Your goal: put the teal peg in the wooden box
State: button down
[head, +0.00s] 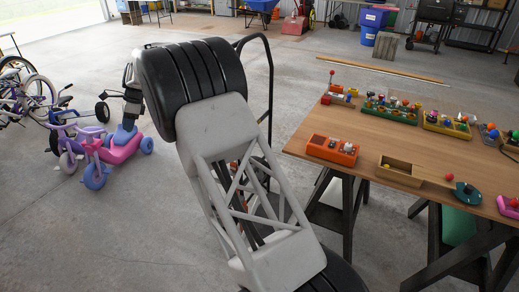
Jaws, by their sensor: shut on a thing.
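My arm fills the middle of the head view. My gripper (131,112) is small and partly hidden at the left, beside the arm's large black joint. It points down over the floor, well left of the table, and is shut. The teal peg cannot be clearly made out; the jaws are too small to show it well against the blue of the tricycle behind. The wooden box (387,174) is a low tan open tray near the front edge of the table, far to the right of my gripper.
A pink and purple tricycle (120,150) and bicycles stand at the left. Open concrete floor lies between.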

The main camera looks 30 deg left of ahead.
jog(key=w+d+f+m+y, duration=0.1)
jog(key=w+d+m, duration=0.2)
jog(key=w+d, duration=1.75)
jog(key=w+d+f+m+t, duration=0.1)
jog(key=w+d, duration=0.6)
jog(key=d, duration=0.8)
jog(key=w+d+f+m+t+y, duration=0.1)
jog(key=w+d+m, duration=0.2)
jog(key=w+d, duration=0.5)
jog(key=w+d+f+m+t+y, duration=0.1)
jog(key=w+d, duration=0.7)
jog(key=d, duration=1.5)
jog(key=shift+d+m, duration=0.2)
jog(key=shift+m, duration=0.3)
jog(key=d+f+m+t, duration=0.1)
jog(key=d+m, duration=0.1)
jog(key=d, duration=1.2)
jog(key=s+d+f+m+t, duration=0.1)
jog(key=d, duration=1.4)
jog(key=shift+m+t+y, duration=0.3)
jog(key=shift+m, duration=0.1)
jog(key=shift+f, duration=3.05)
